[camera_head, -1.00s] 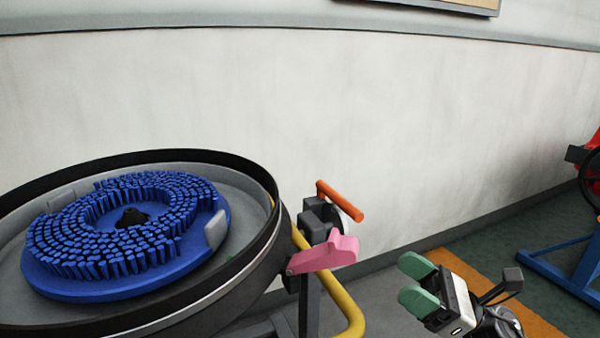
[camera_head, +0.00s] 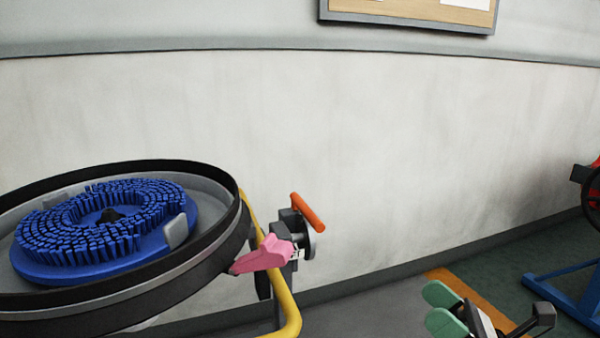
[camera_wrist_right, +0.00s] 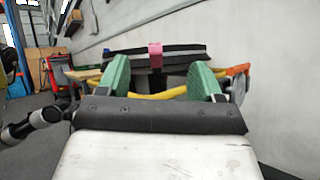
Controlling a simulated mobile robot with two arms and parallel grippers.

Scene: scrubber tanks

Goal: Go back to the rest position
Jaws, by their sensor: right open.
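My right gripper (camera_head: 442,307) is at the lower right of the head view, with green fingertips apart and nothing between them. In the right wrist view its two green fingers (camera_wrist_right: 160,78) stand wide apart. A round scrubber tank (camera_head: 215,255) with a dark rim is at the left of the head view, apart from the gripper. A blue bristle brush (camera_head: 105,228) lies in it. A pink lever (camera_head: 264,256) and an orange handle (camera_head: 308,212) are on the tank's right side; the pink part also shows in the right wrist view (camera_wrist_right: 155,55). My left gripper is not in view.
A yellow tube (camera_head: 284,300) runs beside the tank. A pale wall (camera_head: 400,150) stands behind, with a framed board (camera_head: 410,12) on it. A blue stand (camera_head: 560,285) with a red and black part is at the far right. Floor lies between tank and stand.

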